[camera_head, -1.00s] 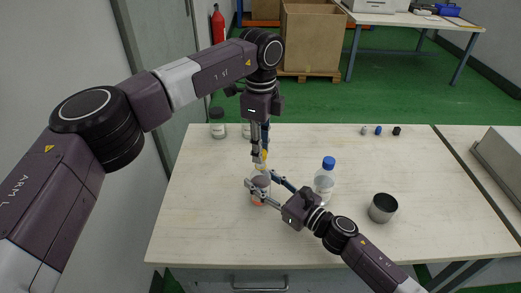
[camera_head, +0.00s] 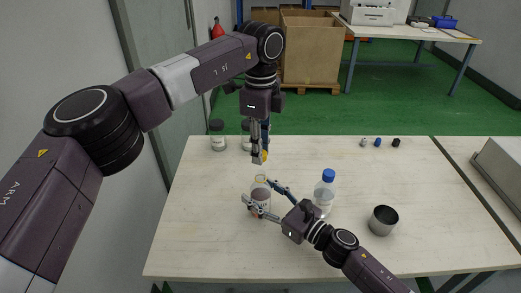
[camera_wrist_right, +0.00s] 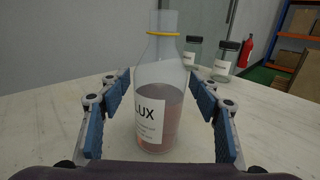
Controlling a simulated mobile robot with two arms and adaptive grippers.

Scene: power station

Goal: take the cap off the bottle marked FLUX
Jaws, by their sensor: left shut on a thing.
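The FLUX bottle (camera_head: 261,198) stands upright on the table, clear with pinkish liquid. My left gripper (camera_head: 260,156) points down above the bottle, shut on a small orange-yellow cap (camera_head: 264,155), apart from the neck. My right gripper (camera_head: 257,193) has its fingers on either side of the bottle. In the right wrist view its fingers (camera_wrist_right: 159,112) are spread, with narrow gaps beside the glass.
A clear bottle with a blue cap (camera_head: 326,190) and a metal cup (camera_head: 383,220) stand right of the FLUX bottle. Dark-lidded jars (camera_head: 218,137) stand at the back left. Small caps (camera_head: 378,143) lie at the back right.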

